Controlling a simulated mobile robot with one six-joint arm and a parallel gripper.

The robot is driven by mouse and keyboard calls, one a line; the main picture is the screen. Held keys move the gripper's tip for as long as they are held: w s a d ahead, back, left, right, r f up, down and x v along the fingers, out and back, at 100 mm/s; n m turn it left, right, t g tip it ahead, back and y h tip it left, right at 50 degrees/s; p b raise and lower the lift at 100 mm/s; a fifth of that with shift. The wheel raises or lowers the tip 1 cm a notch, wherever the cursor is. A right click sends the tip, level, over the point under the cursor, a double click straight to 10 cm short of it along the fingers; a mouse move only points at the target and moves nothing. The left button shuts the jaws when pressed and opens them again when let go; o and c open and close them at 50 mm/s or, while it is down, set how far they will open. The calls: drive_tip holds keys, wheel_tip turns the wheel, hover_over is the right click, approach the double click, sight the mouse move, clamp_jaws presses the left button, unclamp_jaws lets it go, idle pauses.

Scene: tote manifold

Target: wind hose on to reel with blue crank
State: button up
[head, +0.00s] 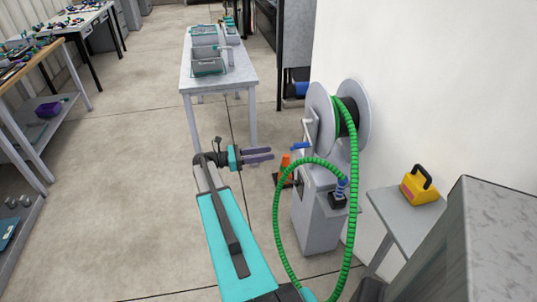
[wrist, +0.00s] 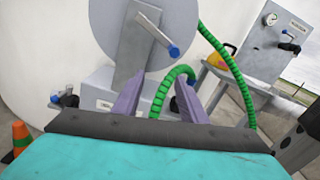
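The reel (head: 363,118) has two grey discs and stands on a grey cabinet; in the wrist view its near disc (wrist: 105,15) fills the upper middle. The crank is a grey arm with a blue handle (head: 300,146), which also shows in the wrist view (wrist: 173,51), right of the disc's centre. The green ribbed hose (head: 355,190) hangs over the reel, loops down in front and curves back up to a blue fitting (head: 342,185). My gripper (head: 271,154) has purple fingers spread apart with nothing between them. It is left of the crank handle and apart from it.
An orange cone (head: 284,168) stands between my gripper and the cabinet (head: 318,222). A yellow case (head: 418,185) sits on a small grey table (head: 392,212) at the right. A table with grey bins (head: 208,68) is behind. The floor at the left is open.

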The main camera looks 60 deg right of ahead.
drive_tip(key=b+v, duration=0.1)
drive_tip(key=v, duration=1)
drive_tip(key=shift+w+a+b, duration=0.25)
drive_tip(key=shift+w+b, duration=0.1)
drive_tip(key=c, duration=0.7)
drive_tip(key=shift+s+a+f, duration=0.15)
drive_tip(key=shift+a+f, duration=0.1)
drive_tip(key=shift+f, duration=0.05)
clamp_jaws()
drive_tip(key=s+a+f+m+t+y+p, duration=0.2)
drive_tip(key=a+f+m+t+y+p, duration=0.3)
drive_tip(key=a+f+m, duration=0.65)
drive_tip(key=s+d+r+m+t+y+p, duration=0.1)
drive_tip(key=s+d+r+m, duration=0.4)
drive_tip(key=r, duration=0.6)
drive_tip(key=s+d+r+m+t+y+p, duration=0.1)
drive_tip(key=s+d+r+m+t+p, duration=0.1)
drive_tip(key=s+d+r+m, duration=0.4)
drive_tip(key=s+d+r+m+t+y+p, duration=0.1)
drive_tip(key=s+d+r+m+t, duration=0.3)
drive_tip(key=d+r+m, duration=0.7)
wheel_tip(320, 180, up, 6)
drive_tip(key=s+m+p, duration=0.1)
drive_tip(key=s+m, duration=0.1)
drive_tip(key=m, duration=0.2)
drive_tip(key=shift+y, duration=0.3)
